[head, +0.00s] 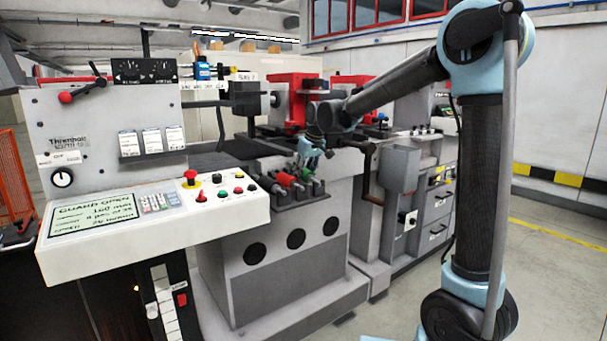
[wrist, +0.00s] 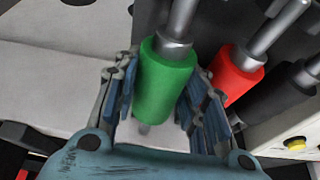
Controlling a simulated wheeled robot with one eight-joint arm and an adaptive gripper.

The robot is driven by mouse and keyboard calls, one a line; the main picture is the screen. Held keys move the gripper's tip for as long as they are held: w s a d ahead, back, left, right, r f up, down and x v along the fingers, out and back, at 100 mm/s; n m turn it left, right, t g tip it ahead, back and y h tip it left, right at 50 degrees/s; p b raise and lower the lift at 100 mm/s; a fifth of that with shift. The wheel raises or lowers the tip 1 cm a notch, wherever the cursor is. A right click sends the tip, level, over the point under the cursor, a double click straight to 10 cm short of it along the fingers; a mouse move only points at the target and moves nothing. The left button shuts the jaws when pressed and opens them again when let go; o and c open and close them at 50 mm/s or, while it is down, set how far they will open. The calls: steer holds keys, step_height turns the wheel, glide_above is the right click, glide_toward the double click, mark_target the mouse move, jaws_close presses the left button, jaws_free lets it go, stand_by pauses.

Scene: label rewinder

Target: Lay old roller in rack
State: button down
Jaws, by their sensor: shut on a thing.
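A green roller (wrist: 166,88) with a grey metal shaft lies between the two blue fingers of my gripper (wrist: 160,76) in the wrist view. My gripper is shut on it. In the head view my gripper (head: 309,153) is at the dark rack (head: 290,201) on the front of the grey machine. A red roller (head: 286,180) sits in the rack; it also shows beside the green one in the wrist view (wrist: 236,76). The green roller is mostly hidden by my gripper in the head view. I cannot tell whether it rests fully in the rack.
A white control panel (head: 150,222) with a screen and coloured buttons stands left of the rack. Red machine units (head: 292,96) stand behind it. A grey box (head: 399,168) is to the right. The floor (head: 545,270) at the right is clear.

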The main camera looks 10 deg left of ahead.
steer(key=shift+d+f, duration=0.15)
steer(key=shift+f, duration=0.1)
steer(key=shift+w+f, duration=0.15)
steer(key=shift+f, duration=0.1)
steer(key=c, duration=0.9)
jaws_free()
steer(key=shift+w+f, duration=0.2)
steer(key=shift+s+r, duration=0.2)
steer(key=shift+r, duration=4.25)
